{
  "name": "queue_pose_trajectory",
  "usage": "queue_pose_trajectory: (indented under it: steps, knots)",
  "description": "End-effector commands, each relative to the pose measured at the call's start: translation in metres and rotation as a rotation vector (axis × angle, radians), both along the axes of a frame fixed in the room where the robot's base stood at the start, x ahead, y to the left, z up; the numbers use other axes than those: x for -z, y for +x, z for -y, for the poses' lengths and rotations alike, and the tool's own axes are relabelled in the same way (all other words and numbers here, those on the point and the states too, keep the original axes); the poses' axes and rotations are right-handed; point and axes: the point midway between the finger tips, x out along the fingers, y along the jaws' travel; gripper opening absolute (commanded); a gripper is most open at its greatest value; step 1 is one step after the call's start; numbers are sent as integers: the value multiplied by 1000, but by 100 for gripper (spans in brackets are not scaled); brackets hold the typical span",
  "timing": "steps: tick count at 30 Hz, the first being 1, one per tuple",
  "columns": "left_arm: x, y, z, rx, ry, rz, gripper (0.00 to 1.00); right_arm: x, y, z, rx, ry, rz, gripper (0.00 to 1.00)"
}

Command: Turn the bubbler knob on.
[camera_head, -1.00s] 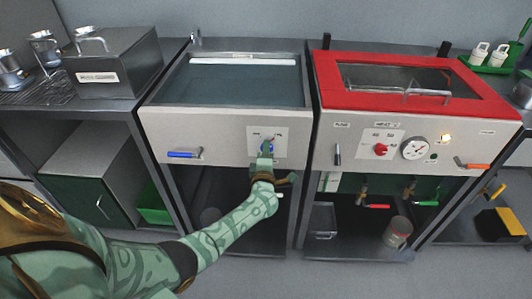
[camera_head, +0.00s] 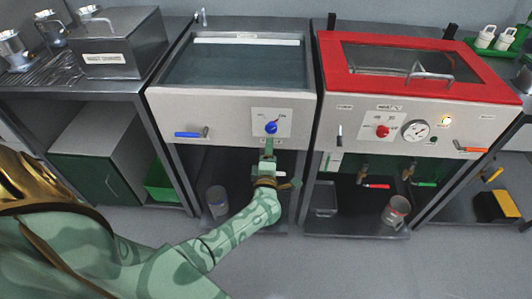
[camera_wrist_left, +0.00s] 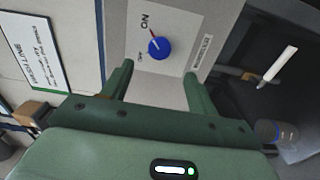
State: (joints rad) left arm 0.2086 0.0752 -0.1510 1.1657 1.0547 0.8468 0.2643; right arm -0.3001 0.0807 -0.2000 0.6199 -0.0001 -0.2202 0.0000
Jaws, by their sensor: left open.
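The blue bubbler knob (camera_head: 271,127) sits on a pale label plate (camera_head: 285,129) on the front of the left-hand water tank. Its pointer mark slants up and right, toward the ON label. In the left wrist view the knob (camera_wrist_left: 158,47) lies beyond my fingertips, its red-and-white pointer aimed at the ON lettering. My left gripper (camera_head: 268,149) is just below and in front of the knob, apart from it. In the wrist view the two green fingers of my left gripper (camera_wrist_left: 158,74) are spread with nothing between them. My right gripper is not in view.
A blue-handled lever (camera_head: 190,134) is left of the knob on the same tank panel (camera_head: 225,106). The red-framed unit (camera_head: 330,65) to the right carries a red knob (camera_head: 382,131) and gauge (camera_head: 415,130). A jar (camera_head: 217,201) stands on the shelf below. Floor in front is clear.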

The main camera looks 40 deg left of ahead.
Motion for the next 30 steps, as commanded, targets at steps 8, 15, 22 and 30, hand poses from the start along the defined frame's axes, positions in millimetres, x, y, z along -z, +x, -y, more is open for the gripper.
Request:
queue_pose_trajectory:
  steps: [8,15,22,30]
  knots:
    - [-1,-53,33,1,0,-1,59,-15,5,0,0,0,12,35]
    - [1,-66,41,1,1,-2,59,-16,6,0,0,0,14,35]
    - [1,-66,41,1,1,-2,59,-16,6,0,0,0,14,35]
    - [1,-66,41,3,5,-5,59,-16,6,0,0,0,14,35]
